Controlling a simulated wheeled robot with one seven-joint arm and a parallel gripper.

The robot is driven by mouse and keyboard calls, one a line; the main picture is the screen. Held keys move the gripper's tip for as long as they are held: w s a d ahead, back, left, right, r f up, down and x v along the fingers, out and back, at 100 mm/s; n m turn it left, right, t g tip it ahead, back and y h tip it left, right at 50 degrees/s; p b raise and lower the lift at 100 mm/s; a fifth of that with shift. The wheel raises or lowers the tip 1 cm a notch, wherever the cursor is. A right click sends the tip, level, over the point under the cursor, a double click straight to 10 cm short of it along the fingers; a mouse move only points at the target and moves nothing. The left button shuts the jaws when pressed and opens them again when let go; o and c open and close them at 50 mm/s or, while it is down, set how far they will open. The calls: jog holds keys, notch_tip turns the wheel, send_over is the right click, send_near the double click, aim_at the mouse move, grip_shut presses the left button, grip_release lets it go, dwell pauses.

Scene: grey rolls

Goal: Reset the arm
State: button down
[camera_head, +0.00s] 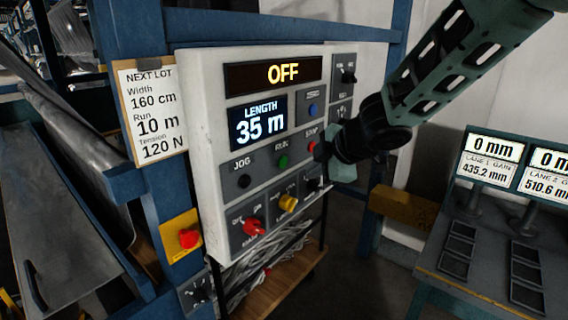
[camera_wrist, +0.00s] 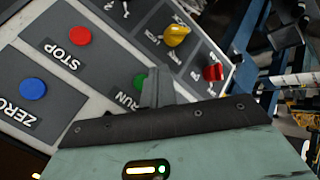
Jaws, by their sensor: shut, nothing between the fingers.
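My arm (camera_head: 455,65) reaches in from the top right in the head view. My gripper (camera_head: 322,150) is at the right side of the control panel (camera_head: 205,130), close to the red STOP button (camera_head: 311,147). In the wrist view my gripper (camera_wrist: 155,88) is shut and empty, its fingers over the panel near the green RUN button (camera_wrist: 139,82). I cannot tell whether it touches the panel. The upper display (camera_head: 283,72) reads OFF and the LENGTH display (camera_head: 258,122) reads 35 m.
A yellow knob (camera_head: 288,203) and a red switch (camera_head: 253,227) sit low on the panel. A red emergency button (camera_head: 189,238) is at its lower left. A NEXT LOT sheet (camera_head: 152,110) hangs on the left. A desk with gauge displays (camera_head: 490,160) stands at the right.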

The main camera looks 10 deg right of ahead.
dwell(0.5)
jog(key=s+a+f+m+g+h+b, duration=0.1)
jog(key=s+f, duration=0.4)
jog(key=s, duration=0.5)
jog(key=s+a+f+m+g+h+b, duration=0.1)
jog(key=s+a+f+m+g+b, duration=0.2)
jog(key=s, duration=0.8)
jog(key=s+a+f+m+g+h+b, duration=0.1)
jog(key=s+a+f+m+g+b, duration=0.2)
jog(key=s, duration=0.7)
notch_tip(320, 180, down, 5)
jog(key=m+g+b, duration=0.1)
jog(key=m+b, duration=0.1)
jog(key=b, duration=0.1)
jog(key=shift+s+b, duration=0.35)
jog(key=shift+a+r, duration=0.1)
jog(key=shift+a, duration=0.1)
